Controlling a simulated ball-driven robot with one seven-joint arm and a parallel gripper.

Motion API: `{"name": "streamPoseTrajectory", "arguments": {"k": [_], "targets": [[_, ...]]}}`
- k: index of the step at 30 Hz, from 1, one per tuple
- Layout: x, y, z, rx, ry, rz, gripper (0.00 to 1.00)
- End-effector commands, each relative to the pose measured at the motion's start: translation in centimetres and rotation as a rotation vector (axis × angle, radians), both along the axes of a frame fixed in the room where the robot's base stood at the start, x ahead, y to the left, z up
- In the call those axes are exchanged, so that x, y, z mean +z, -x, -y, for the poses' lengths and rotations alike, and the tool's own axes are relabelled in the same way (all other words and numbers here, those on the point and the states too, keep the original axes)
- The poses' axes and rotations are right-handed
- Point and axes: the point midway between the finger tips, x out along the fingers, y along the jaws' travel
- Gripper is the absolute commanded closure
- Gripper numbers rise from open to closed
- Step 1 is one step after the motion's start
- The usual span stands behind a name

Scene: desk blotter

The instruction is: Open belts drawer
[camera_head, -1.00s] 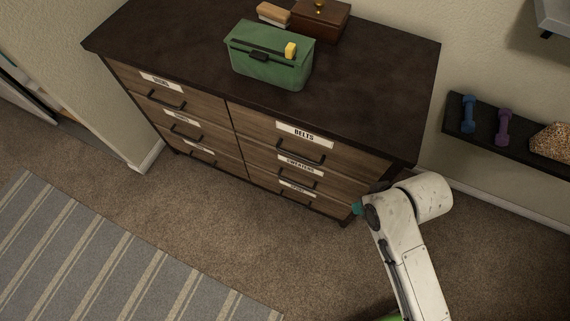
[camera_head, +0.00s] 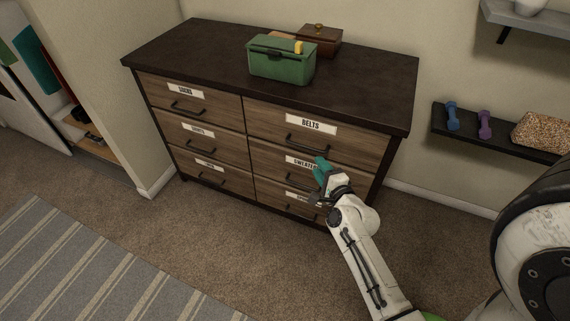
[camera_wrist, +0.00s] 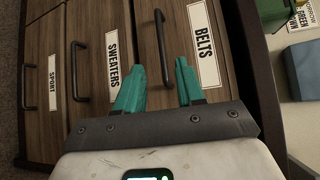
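The belts drawer (camera_head: 350,145) is the top right drawer of a dark-topped wooden dresser and looks shut. Its white label reads BELTS (camera_head: 311,124), and a dark bar handle (camera_head: 307,144) sits below the label. In the wrist view the belts handle (camera_wrist: 163,47) lies just beyond my teal fingertips, roughly between them in the picture. My gripper (camera_head: 321,165) is in front of the right column, near the sweaters label. In the wrist view my gripper (camera_wrist: 160,80) is open, with nothing between its fingers. The belts label (camera_wrist: 204,44) is to the right there.
The sweaters drawer handle (camera_head: 302,181) is just below, close to my gripper. A green toolbox (camera_head: 281,66) and a brown box (camera_head: 319,40) stand on the dresser top (camera_head: 200,45). A wall shelf with dumbbells (camera_head: 485,124) is at right. Carpet before the dresser is clear.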

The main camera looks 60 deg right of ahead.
Motion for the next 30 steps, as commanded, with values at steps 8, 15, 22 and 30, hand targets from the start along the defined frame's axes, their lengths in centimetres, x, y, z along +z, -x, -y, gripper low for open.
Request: {"name": "streamPoseTrajectory", "arguments": {"k": [8,15,22,30], "targets": [[-0.3,-2.2,2.1,-0.009,0.000,0.012,0.62],[-1.0,-5.5,4.9,-0.008,0.000,0.011,0.62],[-1.4,-7.5,6.6,-0.007,0.000,0.008,0.62],[-1.4,-8.1,7.0,-0.007,-0.001,0.007,0.62]]}}
